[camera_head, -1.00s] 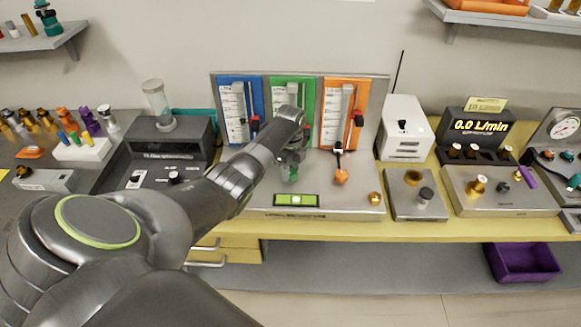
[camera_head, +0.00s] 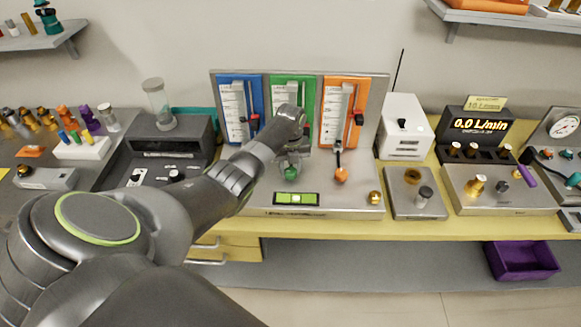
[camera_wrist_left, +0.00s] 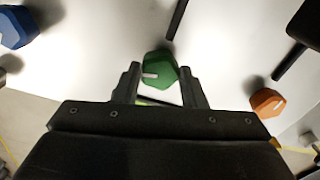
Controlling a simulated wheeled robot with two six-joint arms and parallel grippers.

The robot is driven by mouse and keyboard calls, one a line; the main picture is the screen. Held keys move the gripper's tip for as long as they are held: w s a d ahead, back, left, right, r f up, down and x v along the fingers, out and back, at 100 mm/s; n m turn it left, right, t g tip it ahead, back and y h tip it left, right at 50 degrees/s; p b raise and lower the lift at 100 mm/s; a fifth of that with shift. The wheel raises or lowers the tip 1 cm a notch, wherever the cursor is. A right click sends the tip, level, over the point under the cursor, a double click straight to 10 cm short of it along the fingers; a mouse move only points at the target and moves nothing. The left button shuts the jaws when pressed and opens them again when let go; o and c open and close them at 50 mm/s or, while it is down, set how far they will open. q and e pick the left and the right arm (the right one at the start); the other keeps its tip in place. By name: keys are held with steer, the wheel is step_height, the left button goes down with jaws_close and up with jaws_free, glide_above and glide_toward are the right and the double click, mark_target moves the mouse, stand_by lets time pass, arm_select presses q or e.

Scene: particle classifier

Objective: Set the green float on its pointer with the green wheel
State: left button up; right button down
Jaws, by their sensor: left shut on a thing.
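The green wheel (camera_head: 291,174) is on the sloped front of the metal panel, below the green gauge (camera_head: 305,88). It also shows in the left wrist view (camera_wrist_left: 160,70), with a short white mark on its face. My left gripper (camera_head: 291,164) is shut on the green wheel, with one finger on each side of it in the left wrist view (camera_wrist_left: 159,86). The green gauge has a white scale plate at its left. My arm covers the lower part of this gauge, and I cannot make out its float or pointer. My right gripper is not in view.
A blue gauge (camera_head: 258,92) stands to the left and an orange gauge (camera_head: 362,88) to the right. The orange wheel (camera_head: 341,175) is close to my left gripper's right. A green level (camera_head: 296,198) lies in front. A white box (camera_head: 404,128) stands farther right.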

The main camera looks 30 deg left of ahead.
mark_target(291, 170)
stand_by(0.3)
arm_select(q)
steer(key=o, duration=1)
steer(key=shift+r, duration=0.15)
steer(key=shift+r, duration=8.65)
